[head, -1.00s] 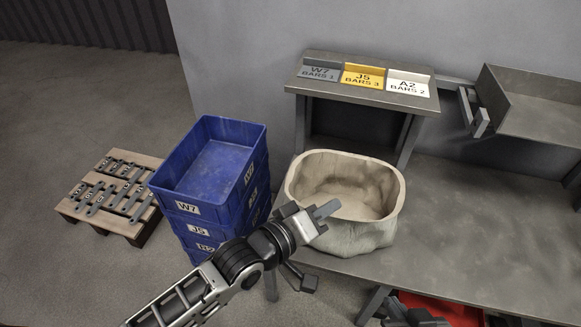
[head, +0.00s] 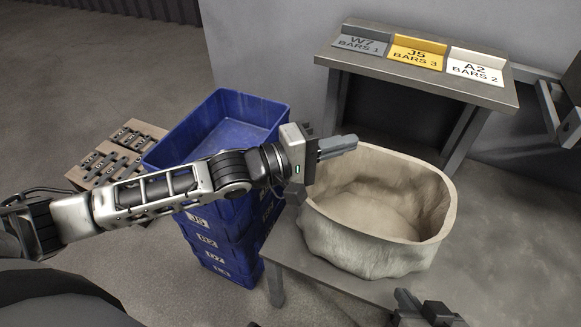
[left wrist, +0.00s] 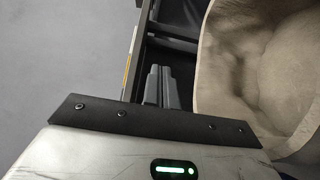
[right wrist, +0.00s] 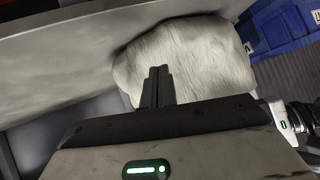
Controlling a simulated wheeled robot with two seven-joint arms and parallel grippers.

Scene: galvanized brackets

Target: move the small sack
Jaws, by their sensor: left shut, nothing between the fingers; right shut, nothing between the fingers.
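The small sack (head: 370,245) is an open-topped, pale cloth sack standing upright on the grey bench (head: 490,235). It looks empty inside. My left gripper (head: 338,146) is shut and empty, above the sack's left rear rim. The left wrist view shows the left fingers (left wrist: 160,87) beside the sack's rim (left wrist: 215,70). My right gripper (head: 405,300) is low in front of the sack at the bench's front edge. In the right wrist view its fingers (right wrist: 155,88) are shut and empty, pointing at the sack's outer wall (right wrist: 200,60).
Stacked blue crates (head: 215,225) stand left of the bench, partly hidden by my left arm. A raised shelf (head: 490,92) with three labels stands behind the sack. Bench space right of the sack is clear.

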